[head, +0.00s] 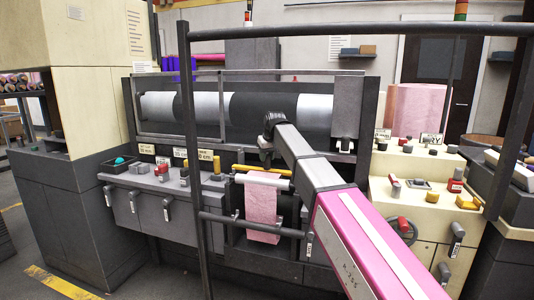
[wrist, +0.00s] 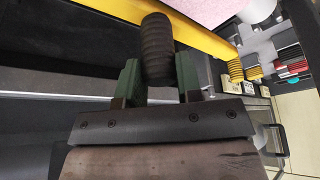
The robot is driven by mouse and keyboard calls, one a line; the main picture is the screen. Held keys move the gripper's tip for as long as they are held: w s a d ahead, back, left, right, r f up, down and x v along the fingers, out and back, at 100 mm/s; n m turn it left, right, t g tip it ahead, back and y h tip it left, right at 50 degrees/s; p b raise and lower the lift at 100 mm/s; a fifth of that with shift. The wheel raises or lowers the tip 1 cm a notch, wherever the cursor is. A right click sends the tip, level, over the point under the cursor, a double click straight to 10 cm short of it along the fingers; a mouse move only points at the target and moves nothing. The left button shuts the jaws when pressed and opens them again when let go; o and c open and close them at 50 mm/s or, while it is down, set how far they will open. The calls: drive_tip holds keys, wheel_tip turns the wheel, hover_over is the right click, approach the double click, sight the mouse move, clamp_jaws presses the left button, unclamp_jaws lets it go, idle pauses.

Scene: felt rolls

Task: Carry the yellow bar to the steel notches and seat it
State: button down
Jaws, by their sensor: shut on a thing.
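The yellow bar (head: 262,168) lies level across the front of the machine in the head view, just above a white roller with pink felt. In the wrist view the yellow bar (wrist: 205,35) runs slantwise behind my fingers, with a ribbed yellow end at right. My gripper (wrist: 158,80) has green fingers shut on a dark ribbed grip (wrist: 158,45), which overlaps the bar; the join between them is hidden. In the head view my arm hides most of the gripper. I cannot make out the steel notches clearly in either view.
Pink felt (head: 263,210) hangs from the roller below the bar. A dark post and rail frame (head: 190,130) stands in front of the machine. Control desks with levers flank it, the cream one (head: 400,165) at right. A large roller (head: 205,110) lies behind.

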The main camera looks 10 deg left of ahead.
drive_tip(key=shift+f, duration=0.45)
idle(0.7)
drive_tip(key=c, duration=0.7)
unclamp_jaws()
drive_tip(key=shift+r, duration=0.1)
drive_tip(key=v, duration=1)
drive_tip(key=shift+s+r, duration=0.15)
drive_tip(key=shift+r, duration=0.1)
